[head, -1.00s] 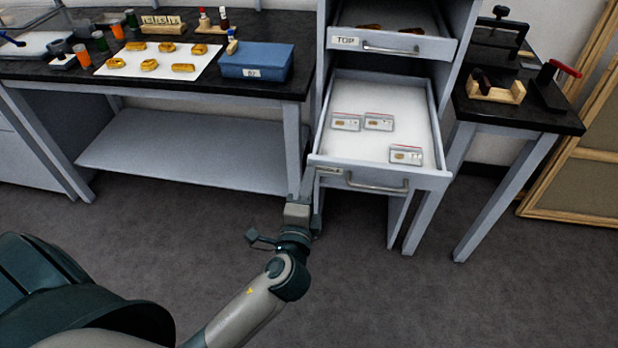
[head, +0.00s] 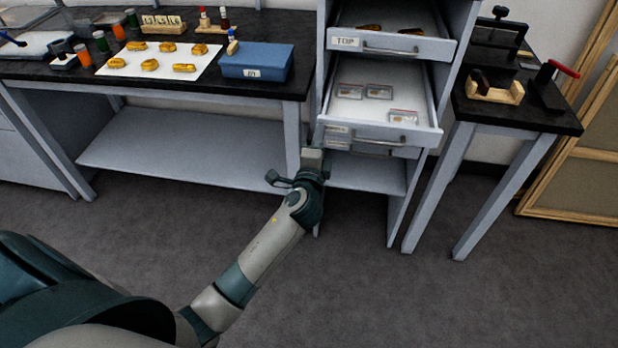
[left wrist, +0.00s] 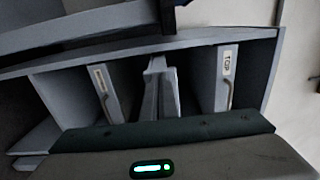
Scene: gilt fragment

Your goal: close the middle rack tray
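The middle rack tray (head: 415,136) is a grey drawer with a white inside and a bar handle (head: 380,138). It stands partly pulled out below the top tray. Several small bagged samples (head: 378,92) lie in it. My left gripper (head: 312,156) is at the left end of the middle tray's front; I cannot tell whether it touches. In the left wrist view its fingers (left wrist: 161,88) look together with nothing between them. The middle tray's front (left wrist: 104,92) shows there left of the fingers. My right gripper is out of view.
The top tray (head: 345,41), labelled TOP, is also partly out. A lower tray front (head: 338,146) sits just under the middle one. A black-topped bench (head: 110,70) with a blue box (head: 257,62) is left; a small table (head: 540,117) is right.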

